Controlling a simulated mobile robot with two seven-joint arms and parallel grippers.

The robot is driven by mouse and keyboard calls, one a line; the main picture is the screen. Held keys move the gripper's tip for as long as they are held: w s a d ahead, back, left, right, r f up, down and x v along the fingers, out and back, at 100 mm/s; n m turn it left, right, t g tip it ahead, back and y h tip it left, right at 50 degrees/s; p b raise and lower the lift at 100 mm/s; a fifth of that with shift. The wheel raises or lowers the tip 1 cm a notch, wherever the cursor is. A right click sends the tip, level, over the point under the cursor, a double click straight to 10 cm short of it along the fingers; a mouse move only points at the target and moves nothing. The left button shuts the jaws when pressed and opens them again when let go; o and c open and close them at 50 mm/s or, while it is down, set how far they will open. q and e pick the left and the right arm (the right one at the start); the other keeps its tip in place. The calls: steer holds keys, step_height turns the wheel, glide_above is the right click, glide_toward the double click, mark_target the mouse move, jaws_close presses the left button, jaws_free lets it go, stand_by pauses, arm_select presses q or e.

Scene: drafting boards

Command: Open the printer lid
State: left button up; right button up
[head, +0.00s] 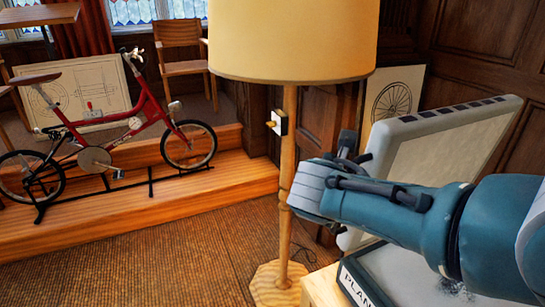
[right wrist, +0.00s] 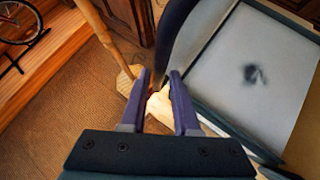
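The printer (head: 375,285) stands at the lower right with a label on its front, partly cut off. Its lid (head: 455,145) is raised and leans back, with its pale inner side showing. The flat bed (right wrist: 270,70) lies exposed in the right wrist view. My right gripper (head: 347,158) is beside the lid's left edge. In the right wrist view its two fingers (right wrist: 160,85) are apart, with a dark edge, apparently the lid's, just beyond or between the tips. Whether they touch it is unclear. My right arm hides part of the lid and bed. My left gripper is out of view.
A floor lamp (head: 292,40) with a wooden pole stands close left of my right gripper. A red bicycle (head: 130,135) stands on wooden steps at the left. Open brown carpet (head: 160,265) lies in front of the steps.

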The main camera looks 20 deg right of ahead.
steer(key=p+v, duration=0.4)
steer(key=v, duration=0.3)
steer(key=shift+s+a+r, duration=0.15)
steer(key=shift+r, duration=0.05)
steer(key=s+a+f+m+g+y, duration=0.2)
steer(key=s+m+g+y, duration=0.15)
steer(key=s+m, duration=0.9)
steer(key=s+a+r+m+y, duration=0.1)
steer(key=s+r+m+y, duration=0.1)
steer(key=s+r+m, duration=0.3)
steer(key=s+a+r+m+y, duration=0.1)
steer(key=s+r+m+y, duration=0.15)
steer(key=s+m, duration=0.45)
step_height(320, 180, up, 25)
steer(key=n+p, duration=0.1)
steer(key=p, duration=2.3)
steer(key=shift+s+f+h, duration=0.2)
steer(key=shift+s+h, duration=0.1)
steer(key=shift+s, duration=0.05)
